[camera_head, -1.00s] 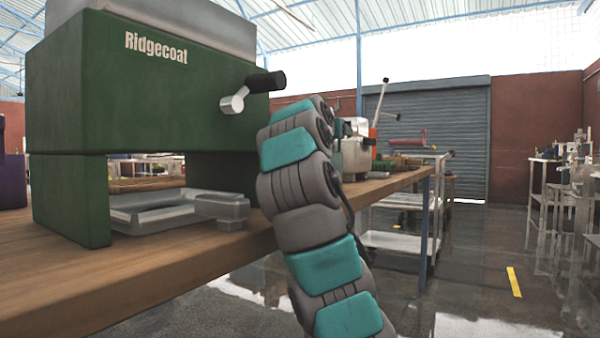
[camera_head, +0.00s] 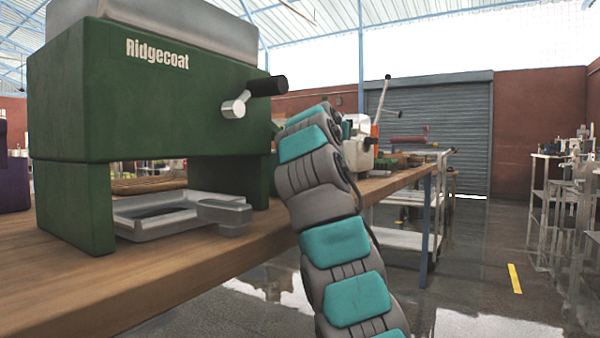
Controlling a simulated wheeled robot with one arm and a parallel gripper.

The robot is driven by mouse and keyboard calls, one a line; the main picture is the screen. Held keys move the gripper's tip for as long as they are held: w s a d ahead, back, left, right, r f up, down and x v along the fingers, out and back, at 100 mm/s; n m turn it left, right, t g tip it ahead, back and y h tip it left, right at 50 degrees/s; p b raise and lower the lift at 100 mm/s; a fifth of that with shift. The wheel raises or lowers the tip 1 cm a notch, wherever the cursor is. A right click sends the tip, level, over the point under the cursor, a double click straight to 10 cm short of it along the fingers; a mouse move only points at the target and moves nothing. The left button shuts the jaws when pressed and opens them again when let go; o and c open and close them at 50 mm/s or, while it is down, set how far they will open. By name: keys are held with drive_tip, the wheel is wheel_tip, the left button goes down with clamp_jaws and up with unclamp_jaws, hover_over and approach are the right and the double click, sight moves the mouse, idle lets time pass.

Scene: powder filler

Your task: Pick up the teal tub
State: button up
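I cannot make out a teal tub in this view. The teal panels on the grey arm (camera_head: 330,230) in the middle are my own arm's. The arm rises from the bottom edge beside the bench, and its upper end bends away in front of the green machine's right side. My gripper does not show.
A green Ridgecoat machine (camera_head: 150,110) with a black-knobbed crank (camera_head: 262,88) stands on the wooden bench (camera_head: 150,285). A grey metal tray (camera_head: 170,220) sits in its opening. A purple object (camera_head: 14,180) stands at left. The floor (camera_head: 480,270) right of the bench is open.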

clamp_jaws()
idle(1.2)
